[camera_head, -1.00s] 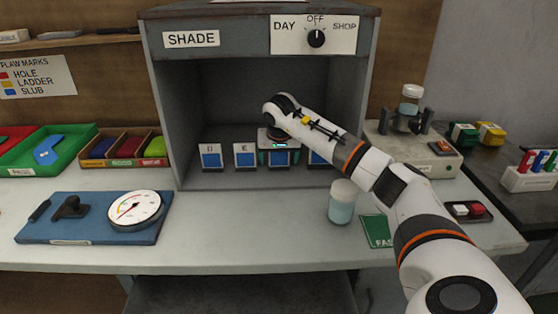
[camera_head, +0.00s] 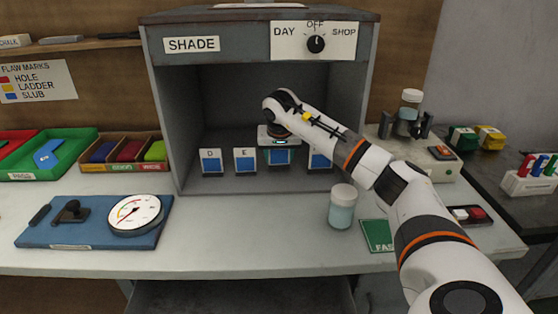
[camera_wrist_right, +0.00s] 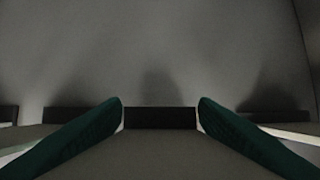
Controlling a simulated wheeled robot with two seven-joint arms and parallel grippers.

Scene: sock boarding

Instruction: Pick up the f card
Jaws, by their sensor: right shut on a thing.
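The f card is the blue-faced card (camera_head: 279,157) under my right gripper (camera_head: 279,146), inside the grey shade cabinet. Its letter is hidden by the gripper. Its lower edge sits a little higher than those of its neighbours. The right gripper is shut on the card from above. In the right wrist view, the green fingertips (camera_wrist_right: 160,112) stand on either side of the card's dark top edge (camera_wrist_right: 160,118). My left gripper is not in view.
The D card (camera_head: 210,161) and E card (camera_head: 245,160) stand to the left, another blue card (camera_head: 319,161) close to the right, partly behind my arm. The cabinet (camera_head: 163,120) walls and roof surround the gripper.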

